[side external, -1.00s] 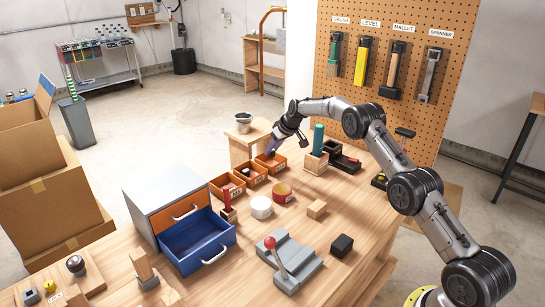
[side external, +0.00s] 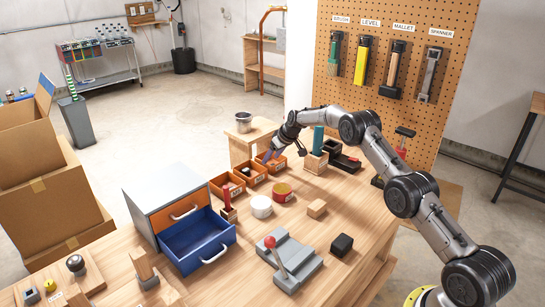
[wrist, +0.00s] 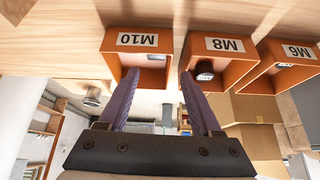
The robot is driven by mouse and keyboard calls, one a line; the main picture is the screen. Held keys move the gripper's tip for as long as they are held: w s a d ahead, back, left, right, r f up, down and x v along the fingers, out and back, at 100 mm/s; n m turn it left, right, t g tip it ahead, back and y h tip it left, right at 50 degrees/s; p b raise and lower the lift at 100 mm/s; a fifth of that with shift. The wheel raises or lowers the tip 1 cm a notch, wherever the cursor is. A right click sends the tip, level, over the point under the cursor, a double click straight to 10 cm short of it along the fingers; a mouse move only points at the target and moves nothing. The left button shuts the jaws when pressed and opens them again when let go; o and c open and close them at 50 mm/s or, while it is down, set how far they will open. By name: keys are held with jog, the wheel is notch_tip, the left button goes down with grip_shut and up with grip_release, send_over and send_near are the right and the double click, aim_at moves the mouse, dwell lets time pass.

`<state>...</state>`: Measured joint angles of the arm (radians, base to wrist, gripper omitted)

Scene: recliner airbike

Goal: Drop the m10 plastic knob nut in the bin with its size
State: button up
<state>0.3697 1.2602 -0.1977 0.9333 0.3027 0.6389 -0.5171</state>
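Three orange bins stand in a row. In the wrist view they appear upside down, labelled M10 (wrist: 137,40), M8 (wrist: 224,45) and M6 (wrist: 299,51). In the side view the M10 bin (side external: 272,168) is the far one, beside my gripper (side external: 270,154). My gripper (wrist: 190,75) has purple fingers, spread apart with nothing visible between them, and its tips are near the M10 and M8 bins. A dark round-headed part (wrist: 204,70) shows in the M8 bin. A pale object (wrist: 157,57) shows in the M10 bin. I cannot tell which piece is the M10 knob nut.
A wooden stand with a metal bowl (side external: 244,121) is behind the bins. A green-topped holder (side external: 318,140) stands to their right.

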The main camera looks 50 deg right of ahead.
jog(key=shift+r, duration=0.4)
jog(key=s+a+r, duration=0.4)
jog(key=s+r, duration=0.3)
jog(key=r, duration=0.3)
jog(key=s+a+r, duration=0.4)
jog(key=s+r, duration=0.2)
jog(key=r, duration=0.4)
jog(key=s+a+r, duration=0.4)
jog(key=s+a, duration=0.1)
jog(key=s, duration=0.2)
jog(key=s+a+r, duration=0.3)
jog(key=s+a, duration=0.1)
jog(key=s, duration=0.3)
jog(key=s+a+f, duration=0.2)
jog(key=s+a, duration=0.1)
jog(key=s, duration=1)
jog(key=s+a+f, duration=0.2)
jog(key=s+a, duration=0.1)
jog(key=s, duration=1)
jog(key=shift+s+f+n+g, duration=0.3)
jog(key=shift+s+f+g, duration=0.05)
jog(key=shift+s+g, duration=0.05)
